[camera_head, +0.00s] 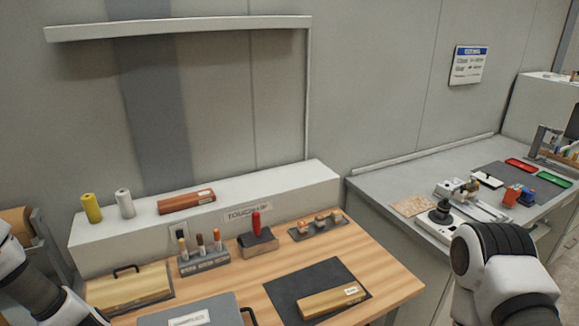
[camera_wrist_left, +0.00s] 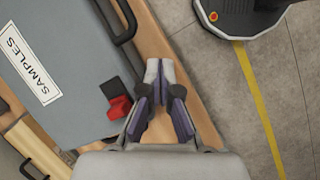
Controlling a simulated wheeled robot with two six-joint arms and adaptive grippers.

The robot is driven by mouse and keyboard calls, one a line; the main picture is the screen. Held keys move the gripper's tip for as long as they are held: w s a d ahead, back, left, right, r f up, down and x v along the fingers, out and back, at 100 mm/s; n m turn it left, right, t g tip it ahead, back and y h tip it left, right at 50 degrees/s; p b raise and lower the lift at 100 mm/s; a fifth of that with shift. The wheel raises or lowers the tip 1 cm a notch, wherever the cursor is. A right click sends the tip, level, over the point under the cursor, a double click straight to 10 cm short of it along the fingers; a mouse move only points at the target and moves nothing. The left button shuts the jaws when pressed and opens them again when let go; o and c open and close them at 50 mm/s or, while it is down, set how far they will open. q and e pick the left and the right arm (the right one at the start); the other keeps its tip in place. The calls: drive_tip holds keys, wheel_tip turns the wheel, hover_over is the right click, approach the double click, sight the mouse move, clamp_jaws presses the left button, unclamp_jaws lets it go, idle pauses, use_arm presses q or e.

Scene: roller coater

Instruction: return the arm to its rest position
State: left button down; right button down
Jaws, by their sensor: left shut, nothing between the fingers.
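In the left wrist view my left gripper (camera_wrist_left: 158,70) is shut with nothing between its fingers. It hangs over the wooden edge of the bench, beside a grey case labelled SAMPLES (camera_wrist_left: 70,75). In the head view only links of my left arm show at the lower left; its gripper is out of that frame. My right arm shows as a white and black link at the lower right, and its gripper is not in view.
The wooden bench (camera_head: 385,268) holds a wooden block on a dark mat (camera_head: 290,295), a marker rack (camera_head: 205,262) and a red-handled tool (camera_head: 257,225). A red and black item (camera_wrist_left: 119,106) lies near my left fingers. Grey floor (camera_wrist_left: 270,70) lies right of the bench edge.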

use_arm(q)
drive_tip(key=s+d+f+m+g+y, duration=0.1)
drive_tip(key=s+d+f+m+y, duration=0.1)
drive_tip(key=s+f+m, duration=0.5)
drive_tip(key=s+d+f+m+y, duration=0.2)
drive_tip(key=s+d+f+m, duration=0.1)
drive_tip(key=s+m, duration=0.6)
wheel_tip(320, 180, down, 13)
drive_tip(key=w+b, duration=0.1)
drive_tip(key=b, duration=1.1)
drive_tip(key=shift+w+a+r+m, duration=0.2)
drive_tip(key=shift+w+m, duration=0.1)
drive_tip(key=shift+m, duration=0.1)
